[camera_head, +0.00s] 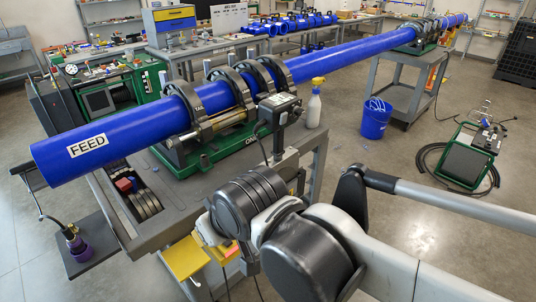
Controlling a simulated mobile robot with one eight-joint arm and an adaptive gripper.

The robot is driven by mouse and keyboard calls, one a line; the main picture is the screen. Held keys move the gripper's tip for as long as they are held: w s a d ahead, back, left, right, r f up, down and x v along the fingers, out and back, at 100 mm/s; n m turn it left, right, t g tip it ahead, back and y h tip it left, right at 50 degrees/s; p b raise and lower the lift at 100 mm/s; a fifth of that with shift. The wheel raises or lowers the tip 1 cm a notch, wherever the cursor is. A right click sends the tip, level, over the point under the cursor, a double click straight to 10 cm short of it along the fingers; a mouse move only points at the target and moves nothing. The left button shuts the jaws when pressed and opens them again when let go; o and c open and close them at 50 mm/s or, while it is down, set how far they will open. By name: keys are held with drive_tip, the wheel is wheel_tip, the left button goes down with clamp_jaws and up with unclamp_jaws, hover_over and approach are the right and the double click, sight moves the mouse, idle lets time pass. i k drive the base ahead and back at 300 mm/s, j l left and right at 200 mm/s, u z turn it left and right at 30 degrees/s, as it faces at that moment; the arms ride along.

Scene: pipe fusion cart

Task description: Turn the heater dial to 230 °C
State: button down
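I cannot make out the heater dial for certain. A small dark box with a light top face (279,103) stands at the cart's right side, beside the pipe clamps. Any dial or numbers on it are too small to read. My arm reaches in from the lower right, and its dark wrist joints (247,203) lie in front of the cart's near right side. The arm also covers part of the cart's lower side.
A long blue pipe marked FEED (90,148) runs through dark clamps (233,92) above the cart (160,243). A spray bottle (314,105) stands on the cart's right end. A yellow panel (187,259) juts out low in front. A blue bucket (376,119) and green-framed unit (468,158) stand on the floor.

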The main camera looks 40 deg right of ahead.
sight(297, 111)
drive_tip(key=z, duration=1.35)
drive_tip(key=i+l+u, duration=0.2)
drive_tip(key=l, duration=0.25)
